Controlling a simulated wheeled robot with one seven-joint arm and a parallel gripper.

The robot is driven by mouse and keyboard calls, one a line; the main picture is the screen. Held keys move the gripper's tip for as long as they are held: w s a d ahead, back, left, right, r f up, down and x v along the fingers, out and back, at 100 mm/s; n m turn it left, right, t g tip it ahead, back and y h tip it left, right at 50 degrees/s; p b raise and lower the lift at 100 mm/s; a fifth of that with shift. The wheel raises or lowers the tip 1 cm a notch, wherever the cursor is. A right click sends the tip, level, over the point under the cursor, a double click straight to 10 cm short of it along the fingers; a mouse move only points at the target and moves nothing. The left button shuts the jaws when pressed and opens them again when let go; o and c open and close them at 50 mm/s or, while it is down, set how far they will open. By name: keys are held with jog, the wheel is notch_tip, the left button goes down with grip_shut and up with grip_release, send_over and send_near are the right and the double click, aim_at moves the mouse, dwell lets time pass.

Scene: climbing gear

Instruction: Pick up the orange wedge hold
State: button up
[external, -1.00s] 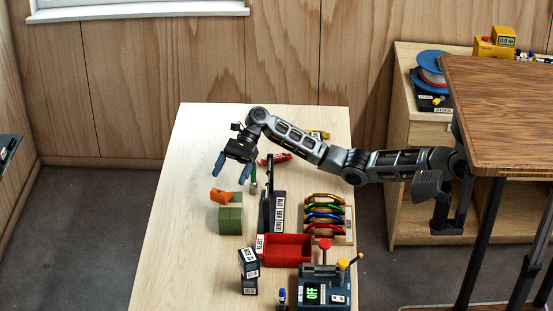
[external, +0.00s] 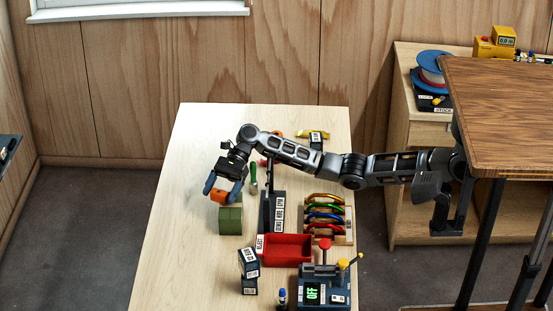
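The orange wedge hold (external: 217,197) is small and sits just behind the green block-like thing (external: 230,220) on the left part of the table. I cannot tell whether it touches the green thing. My gripper (external: 222,190) points down at the hold, with one blue finger at its left and the other at its right. The fingers are as far apart as before, and the right one appears to have a gap to the hold. The gripper partly covers the top of the hold.
A dark labelled stand (external: 279,210) and a green-handled tool (external: 253,178) are close to the right. Dark labelled boxes (external: 249,272) stand in front. The table's left side (external: 180,230) is clear.

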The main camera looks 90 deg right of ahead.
aim_at(221, 190)
jog(key=c, duration=1)
notch_tip(221, 190, up, 17)
jog(key=p, duration=0.2)
jog(key=s+d+f+p, duration=0.3)
jog(key=s+d+f, duration=0.3)
jog(key=d, duration=0.3)
jog(key=w+a+f, duration=0.1)
jog(key=a+f, duration=0.1)
jog(key=w+a+f, duration=0.2)
jog(key=a, duration=0.1)
jog(key=w+a+f, duration=0.2)
jog(key=a, duration=0.1)
jog(key=shift+w, duration=0.25)
jog(key=shift+w+a+f, duration=0.25)
jog(key=shift+a+f, duration=0.15)
jog(key=shift+a, duration=0.05)
jog(key=shift+f, duration=2)
